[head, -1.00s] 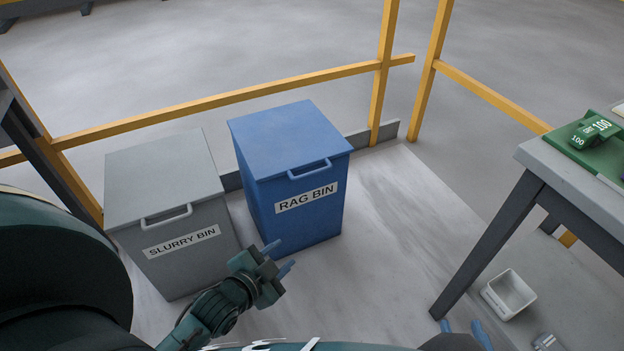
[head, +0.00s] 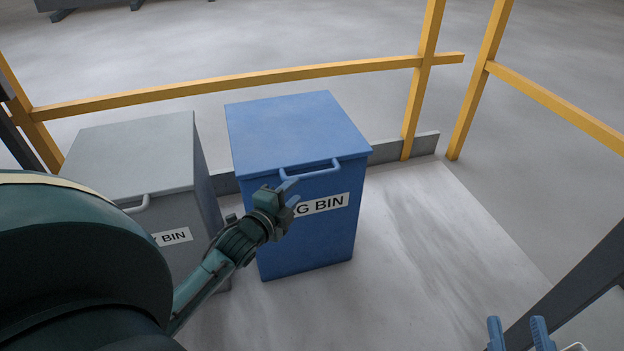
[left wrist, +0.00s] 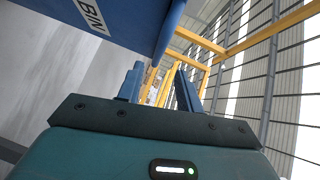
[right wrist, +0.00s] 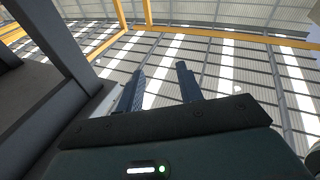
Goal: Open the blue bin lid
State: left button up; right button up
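The blue bin (head: 310,235), labelled RAG BIN, stands on the floor with its flat lid (head: 295,130) closed. A blue bar handle (head: 312,174) is at the lid's front edge. My left gripper (head: 291,192) is open and empty in front of the bin, just below the handle's left part, and covers part of the label. I cannot tell whether it touches the bin. In the left wrist view its two fingers (left wrist: 158,88) are apart, and the blue bin (left wrist: 125,20) fills the upper left. My right gripper (head: 518,332) is low at the right, open and empty, also in the right wrist view (right wrist: 160,85).
A grey bin (head: 130,155) with its lid closed stands left of the blue one, partly behind my arm. A yellow railing (head: 250,86) and low grey kerb run behind the bins. A dark table leg (head: 575,290) is at the right. Floor right of the blue bin is clear.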

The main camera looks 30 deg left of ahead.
aim_at(309, 178)
pick_arm(q)
jog(key=w+b, duration=0.1)
jog(key=w, duration=0.2)
jog(key=w+f+b, duration=0.1)
jog(key=w, duration=0.2)
jog(key=w+b, duration=0.1)
jog(key=w, duration=0.2)
jog(key=shift+w+a+f, duration=0.1)
jog(key=shift+a+f, duration=0.1)
jog(key=shift+a, duration=0.05)
jog(key=shift+c, duration=0.3)
grip_shut()
